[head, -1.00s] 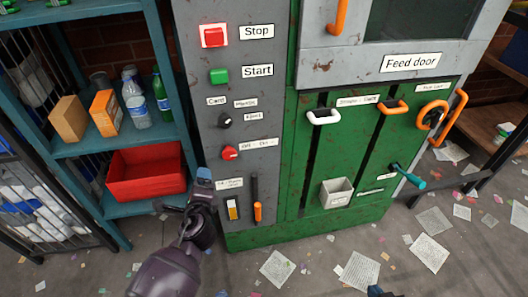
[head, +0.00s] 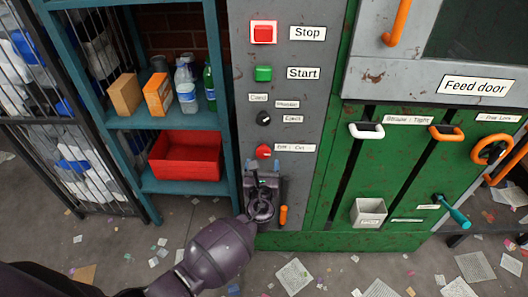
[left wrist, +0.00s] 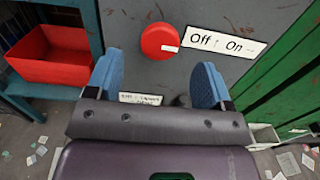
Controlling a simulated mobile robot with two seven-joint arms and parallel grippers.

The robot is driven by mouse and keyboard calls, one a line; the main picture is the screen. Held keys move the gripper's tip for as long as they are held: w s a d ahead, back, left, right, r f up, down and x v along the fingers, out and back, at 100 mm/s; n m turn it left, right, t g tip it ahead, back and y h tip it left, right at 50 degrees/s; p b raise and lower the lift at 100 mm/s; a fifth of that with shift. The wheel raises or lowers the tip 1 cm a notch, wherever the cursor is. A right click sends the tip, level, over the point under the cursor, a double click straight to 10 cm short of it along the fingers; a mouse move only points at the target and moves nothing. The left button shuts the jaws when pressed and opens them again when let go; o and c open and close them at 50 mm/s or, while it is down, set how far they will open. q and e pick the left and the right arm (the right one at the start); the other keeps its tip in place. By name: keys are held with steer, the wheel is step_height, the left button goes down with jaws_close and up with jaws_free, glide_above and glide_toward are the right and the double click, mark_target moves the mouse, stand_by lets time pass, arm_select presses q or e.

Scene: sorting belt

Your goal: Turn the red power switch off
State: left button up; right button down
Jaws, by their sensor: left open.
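The red power switch (head: 263,152) is a round knob on the grey panel, with an Off/On label (head: 295,148) to its right. In the left wrist view the knob (left wrist: 161,41) has a small pale pointer mark at its right edge, towards the label (left wrist: 226,41). My left gripper (head: 263,172) is just below the switch in the head view. In the left wrist view its blue fingers (left wrist: 158,85) are spread apart, with nothing between them, and the knob is beyond their tips, not touched. My right gripper does not show.
A red Stop button (head: 263,32), a green Start button (head: 263,74) and a black selector knob (head: 263,118) sit above the switch. An orange-tipped lever (head: 283,214) is below. A teal shelf (head: 160,121) with a red bin (head: 186,157) stands left.

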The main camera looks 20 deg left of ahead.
mark_target(263, 153)
arm_select(q)
steer(key=x, duration=0.5)
steer(key=shift+w+f+b, duration=0.1)
steer(key=shift+f+b, duration=0.05)
steer(key=shift+b, duration=0.25)
steer(key=shift+w+a, duration=0.2)
steer(key=shift+w, duration=0.45)
steer(key=c, duration=0.9)
